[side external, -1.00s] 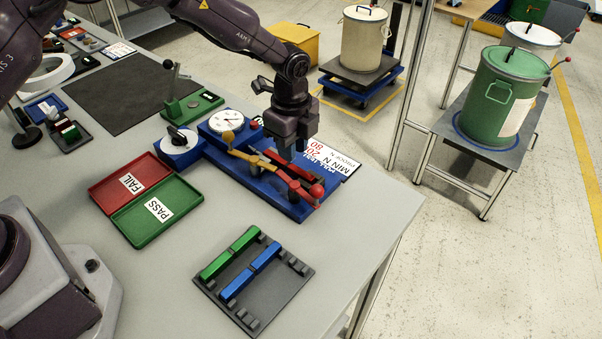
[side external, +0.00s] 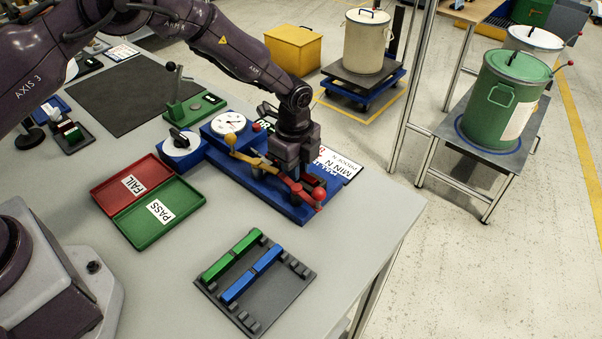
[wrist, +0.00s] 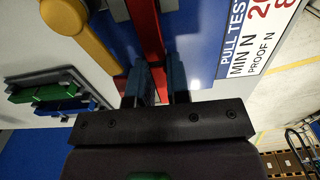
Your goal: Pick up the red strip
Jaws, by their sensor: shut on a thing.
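The red strip (wrist: 147,35) runs up the wrist view from between my fingers, over the blue pull test fixture (wrist: 110,40). My gripper (wrist: 158,80) is shut on it, with one finger on each side. In the side view my gripper (side external: 295,170) is low over the blue fixture (side external: 235,180) and hides most of the strip. I cannot tell whether the strip is still resting on the fixture.
A dark rack (side external: 270,297) holds a green strip (side external: 230,255) and a blue strip (side external: 250,274). Red FAIL (side external: 120,180) and green PASS (side external: 140,228) trays lie left. Bare tabletop surrounds the rack.

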